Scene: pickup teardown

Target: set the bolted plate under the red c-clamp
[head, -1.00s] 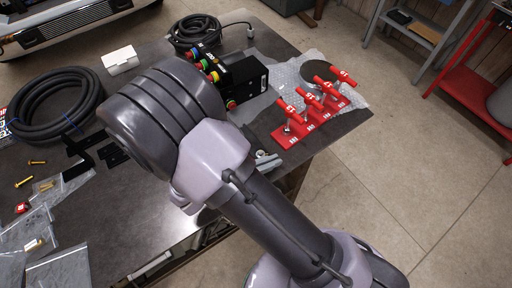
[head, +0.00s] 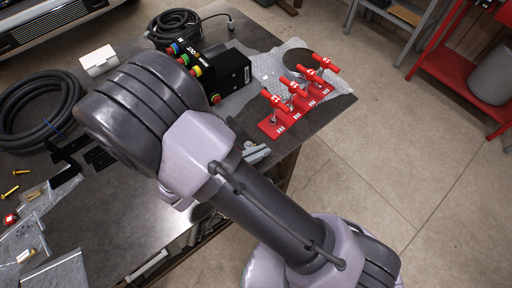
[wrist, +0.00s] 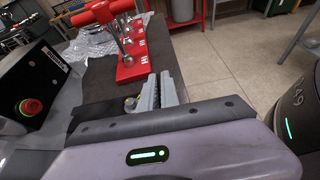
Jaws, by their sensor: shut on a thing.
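Several red clamps (head: 283,127) with T-handles stand in a row on the table's right end. They also show at the top of the wrist view (wrist: 128,71); I cannot tell which is the red c-clamp. My gripper (wrist: 157,93) shows as grey jaws just in front of the nearest clamp's base, apart from it in the picture. It is shut on what looks like the bolted plate (wrist: 98,111), a dark flat piece with a small brassy bolt head beside the jaws. In the head view my arm hides most of the gripper (head: 256,153) and the plate.
A black control box (head: 232,75) with coloured buttons stands left of the clamps. Bubble wrap (head: 266,66) and a dark disc (head: 299,58) lie behind them. Coiled hoses (head: 38,110) and black brackets (head: 98,157) lie left. Open floor lies beyond the table's right edge.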

